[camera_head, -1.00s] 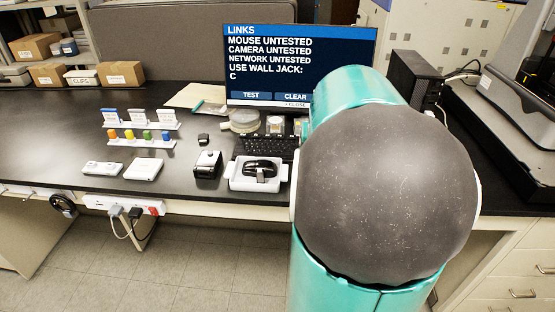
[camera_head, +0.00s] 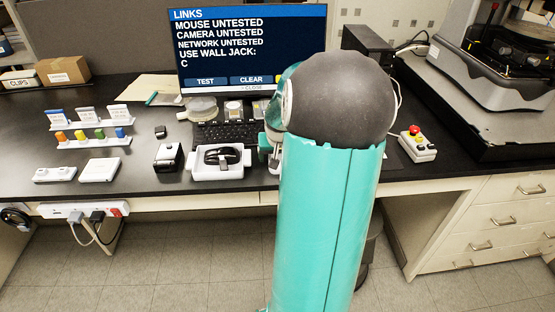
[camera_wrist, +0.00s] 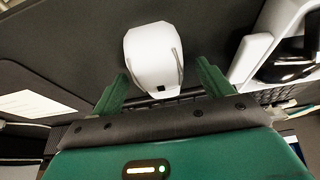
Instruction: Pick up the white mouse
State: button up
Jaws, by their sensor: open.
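The white mouse (camera_wrist: 151,52) lies on the dark bench top in the wrist view, its rounded white shell between my fingers and a little beyond their tips. My gripper (camera_wrist: 162,72) is open, with one green finger on each side of the mouse and nothing held. I cannot tell whether either finger touches it. In the head view my arm covers the mouse, and only part of my gripper's side shows beside the white tray.
A white tray (camera_head: 194,173) holding a black mouse-like device (camera_head: 222,155) stands close by, also at the right of the wrist view (camera_wrist: 246,62). A keyboard (camera_head: 225,134) and monitor (camera_head: 250,45) are behind. A red-button box (camera_head: 417,146) stands right of my arm.

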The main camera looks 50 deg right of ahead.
jog(key=shift+f, duration=0.15)
jog(key=c, duration=1.1)
